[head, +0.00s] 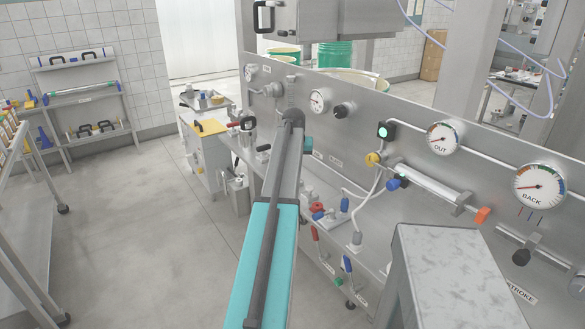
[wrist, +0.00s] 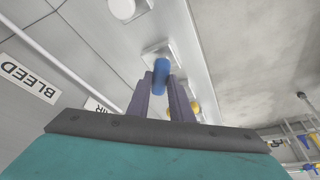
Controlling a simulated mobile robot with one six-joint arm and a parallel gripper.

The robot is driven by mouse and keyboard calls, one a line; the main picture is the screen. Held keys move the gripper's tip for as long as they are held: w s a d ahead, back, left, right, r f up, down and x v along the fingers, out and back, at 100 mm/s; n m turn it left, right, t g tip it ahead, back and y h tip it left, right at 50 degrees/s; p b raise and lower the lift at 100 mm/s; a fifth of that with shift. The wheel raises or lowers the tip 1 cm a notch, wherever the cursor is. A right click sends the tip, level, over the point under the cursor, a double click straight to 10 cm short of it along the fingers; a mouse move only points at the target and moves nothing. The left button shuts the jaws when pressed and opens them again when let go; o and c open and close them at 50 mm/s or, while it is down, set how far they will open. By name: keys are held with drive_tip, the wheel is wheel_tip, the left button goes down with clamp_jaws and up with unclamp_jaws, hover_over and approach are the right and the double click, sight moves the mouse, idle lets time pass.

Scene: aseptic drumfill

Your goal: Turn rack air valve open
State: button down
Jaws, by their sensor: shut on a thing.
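A blue valve handle (wrist: 161,70) stands out from a pale fitting on the grey panel in the wrist view. My gripper (wrist: 161,88) is shut on it, with one dark finger on each side. A label (wrist: 95,104) beside the left finger is partly hidden and shows only what looks like the end of "AIR". In the head view my own arm covers the middle of the panel, and I cannot make out the fingers or the held handle there.
The panel has an "OUT" gauge (head: 442,139) and a "BACK" gauge (head: 539,186). The floor (head: 130,215) at left is clear.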

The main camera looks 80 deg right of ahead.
drive_tip(key=n, duration=0.1)
drive_tip(key=n+t, duration=0.1)
drive_tip(key=n, duration=0.2)
drive_tip(key=shift+s+d+r+n+t, duration=0.15)
drive_tip(key=shift+s+d+n+t, duration=0.15)
drive_tip(key=shift+d+t, duration=0.1)
drive_tip(key=shift+n+t+y, duration=0.3)
drive_tip(key=shift+n+y, duration=0.2)
drive_tip(key=shift+n, duration=0.6)
drive_tip(key=shift+w+a, duration=0.1)
drive_tip(key=shift+w, duration=0.05)
drive_tip(key=c, duration=1.6)
unclamp_jaws()
drive_tip(key=shift+b+v, duration=0.65)
drive_tip(key=shift+v, duration=3.05)
